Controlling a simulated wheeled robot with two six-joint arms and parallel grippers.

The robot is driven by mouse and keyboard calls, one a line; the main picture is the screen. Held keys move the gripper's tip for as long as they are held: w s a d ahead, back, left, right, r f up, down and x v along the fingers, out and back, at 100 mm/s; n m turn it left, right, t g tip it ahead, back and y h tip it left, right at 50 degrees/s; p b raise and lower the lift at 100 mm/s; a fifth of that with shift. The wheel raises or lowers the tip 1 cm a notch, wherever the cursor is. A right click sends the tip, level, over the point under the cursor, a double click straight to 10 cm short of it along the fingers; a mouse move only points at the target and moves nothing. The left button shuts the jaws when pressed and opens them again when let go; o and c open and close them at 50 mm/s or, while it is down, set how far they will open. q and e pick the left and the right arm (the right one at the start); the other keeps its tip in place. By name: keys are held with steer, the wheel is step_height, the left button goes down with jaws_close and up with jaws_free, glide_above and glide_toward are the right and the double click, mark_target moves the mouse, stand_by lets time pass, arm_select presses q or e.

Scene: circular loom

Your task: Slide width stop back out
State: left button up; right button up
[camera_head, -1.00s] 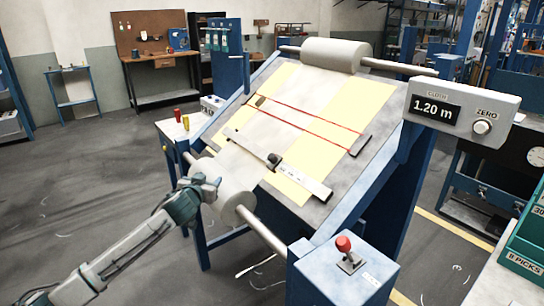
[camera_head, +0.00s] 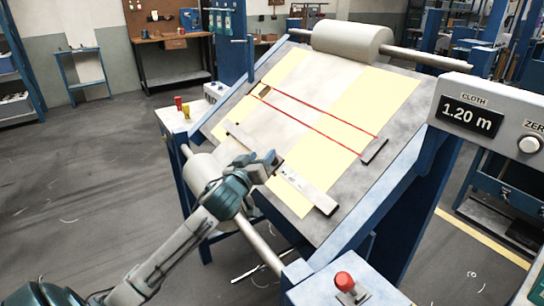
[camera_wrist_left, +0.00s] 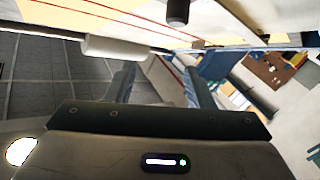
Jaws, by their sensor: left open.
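A long pale bar (camera_head: 310,190) lies diagonally across the tilted cloth board (camera_head: 230,112). My left gripper (camera_head: 272,162) is over the middle of this bar in the head view and covers the dark knob there. In the left wrist view a dark round knob (camera_wrist_left: 178,12) stands at the top edge, beyond my open left fingers (camera_wrist_left: 163,85), apart from them. A dark grey block (camera_head: 374,151) sits at the right end of two red lines; a small dark piece (camera_head: 265,91) sits at their left end. Which of these is the width stop is not labelled.
A white roller (camera_head: 205,178) lies at the board's lower edge and another roller (camera_head: 350,42) at its top. A display (camera_head: 475,115) reads 1.20 m at right. A red-knobbed lever (camera_head: 345,283) stands at the front. Small red and yellow pieces (camera_head: 182,108) stand left.

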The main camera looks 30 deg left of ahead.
arm_select(q)
glide_toward(275, 164)
steer(key=w+a+r, duration=0.2)
steer(key=w, duration=0.1)
steer(key=w+p, duration=0.1)
steer(key=w, duration=0.3)
steer(key=w+a+p, duration=0.1)
steer(key=w, duration=0.1)
steer(key=shift+w+a+f+p, duration=0.1)
steer(key=shift+w+f+p, duration=0.05)
steer(key=shift+f+p, duration=0.15)
steer(key=shift+w+a, duration=0.1)
steer(key=shift+w, duration=0.25)
steer(key=c, duration=1)
jaws_close()
